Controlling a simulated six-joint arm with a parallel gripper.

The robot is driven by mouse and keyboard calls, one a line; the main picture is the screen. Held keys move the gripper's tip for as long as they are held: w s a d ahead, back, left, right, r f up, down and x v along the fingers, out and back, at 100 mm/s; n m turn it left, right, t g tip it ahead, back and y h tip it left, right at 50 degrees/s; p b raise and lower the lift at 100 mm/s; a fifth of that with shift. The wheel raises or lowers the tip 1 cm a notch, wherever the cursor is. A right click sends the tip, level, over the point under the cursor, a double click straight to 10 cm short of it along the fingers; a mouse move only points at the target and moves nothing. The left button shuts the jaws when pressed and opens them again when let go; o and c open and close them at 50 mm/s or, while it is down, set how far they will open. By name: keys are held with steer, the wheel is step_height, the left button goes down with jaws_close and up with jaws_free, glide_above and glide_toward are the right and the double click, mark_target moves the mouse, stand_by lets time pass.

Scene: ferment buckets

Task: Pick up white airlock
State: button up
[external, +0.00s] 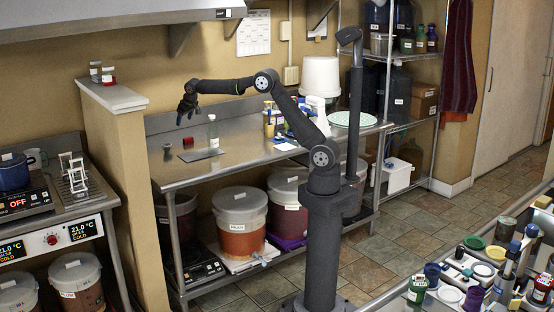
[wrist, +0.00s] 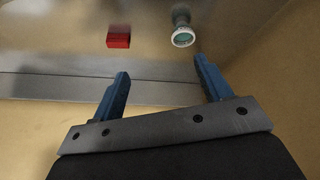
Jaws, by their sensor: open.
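My gripper (external: 186,112) hangs above the left back part of the steel worktop (external: 250,160). In the wrist view its two blue fingers (wrist: 161,67) are apart with nothing between them. I cannot single out the white airlock with certainty. Two white frame-like pieces (external: 72,168) stand on the drainer of the left counter, well away from my gripper. Below my gripper are a small red block (external: 188,142) and a small dark-looking jar (external: 167,152). In the wrist view the red block (wrist: 118,37) and a white-rimmed round vessel with a teal inside (wrist: 182,38) lie beyond the fingertips.
A clear bottle (external: 213,132) and a dark flat mat (external: 201,154) are on the worktop. A post with a ledge (external: 113,97) separates the left counter. The worktop's middle front is clear.

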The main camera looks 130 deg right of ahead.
steer(key=w+f, duration=0.3)
steer(key=w, duration=0.4)
glide_toward(167, 148)
steer(key=shift+h, duration=0.4)
steer(key=x, duration=0.5)
steer(key=shift+s+d, duration=0.15)
steer(key=shift+d, duration=0.15)
steer(key=shift+d+r+x, duration=0.1)
steer(key=shift+d+x, duration=0.1)
steer(key=shift+x, duration=1.1)
steer(key=shift+d+r+x, duration=0.15)
steer(key=shift+d+x, duration=0.05)
steer(key=shift+x, duration=1.1)
steer(key=shift+s, duration=0.2)
steer(key=c, duration=1)
